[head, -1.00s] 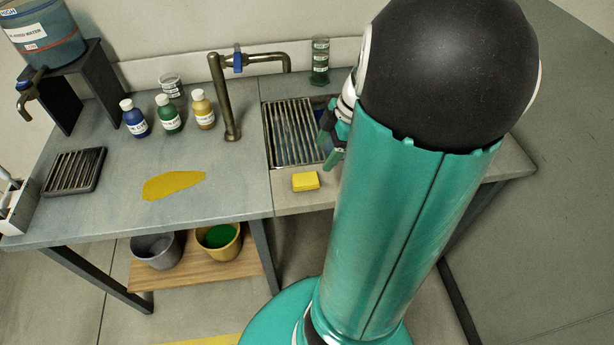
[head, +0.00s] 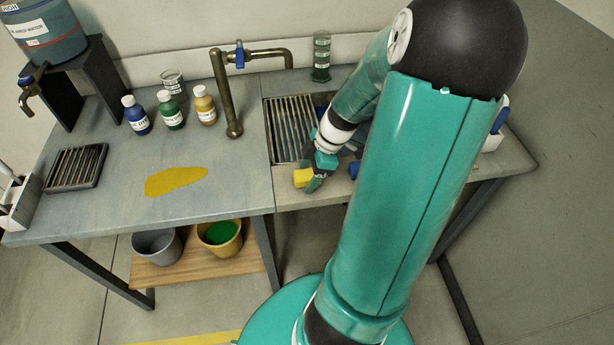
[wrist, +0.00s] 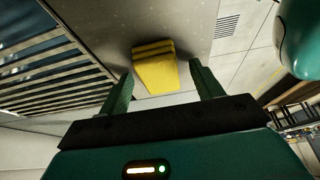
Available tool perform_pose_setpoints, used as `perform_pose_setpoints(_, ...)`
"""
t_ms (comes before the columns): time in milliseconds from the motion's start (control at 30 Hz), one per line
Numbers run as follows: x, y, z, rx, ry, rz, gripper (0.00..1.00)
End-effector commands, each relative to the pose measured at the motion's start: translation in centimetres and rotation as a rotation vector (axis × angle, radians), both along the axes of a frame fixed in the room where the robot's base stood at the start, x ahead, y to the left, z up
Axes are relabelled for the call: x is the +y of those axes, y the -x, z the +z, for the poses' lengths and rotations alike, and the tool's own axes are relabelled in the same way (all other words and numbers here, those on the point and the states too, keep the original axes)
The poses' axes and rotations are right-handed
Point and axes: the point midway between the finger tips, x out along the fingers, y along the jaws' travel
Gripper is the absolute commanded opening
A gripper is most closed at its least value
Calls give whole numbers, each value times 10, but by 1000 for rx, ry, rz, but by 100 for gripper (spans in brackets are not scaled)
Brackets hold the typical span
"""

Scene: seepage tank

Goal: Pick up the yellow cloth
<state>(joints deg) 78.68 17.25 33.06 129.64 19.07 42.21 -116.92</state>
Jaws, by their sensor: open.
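The yellow cloth (head: 303,178) is a small folded block on the bench at the front edge of the sink. In the wrist view the cloth (wrist: 154,66) shows stacked folds and lies between and just beyond my fingertips. My gripper (head: 315,180) is open and empty, close to the right side of the cloth in the head view. In the wrist view my gripper (wrist: 161,74) has its two green fingers spread on either side of the cloth. I cannot tell whether a finger touches it. My gripper hides part of the cloth's right side in the head view.
A slatted sink grate (head: 288,128) lies behind the cloth, with a brass tap (head: 228,95) to its left. A flat yellow patch (head: 176,180) lies on the left bench. Several dye bottles (head: 170,110) stand behind it. Buckets (head: 219,238) sit on the lower shelf.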

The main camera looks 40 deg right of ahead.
Motion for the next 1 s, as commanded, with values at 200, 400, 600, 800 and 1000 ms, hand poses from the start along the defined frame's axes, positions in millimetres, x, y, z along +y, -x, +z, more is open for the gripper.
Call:
perform_pose_setpoints(200,0,0,0,0,0,0,30)
perform_pose_setpoints(400,0,0,0,0,0,0,18)
perform_pose_setpoints(600,0,0,2,-1,2,1,17)
perform_pose_setpoints(800,0,0,16,0,4,1,17)
perform_pose_setpoints(1000,5,13,48,1,7,-2,17)
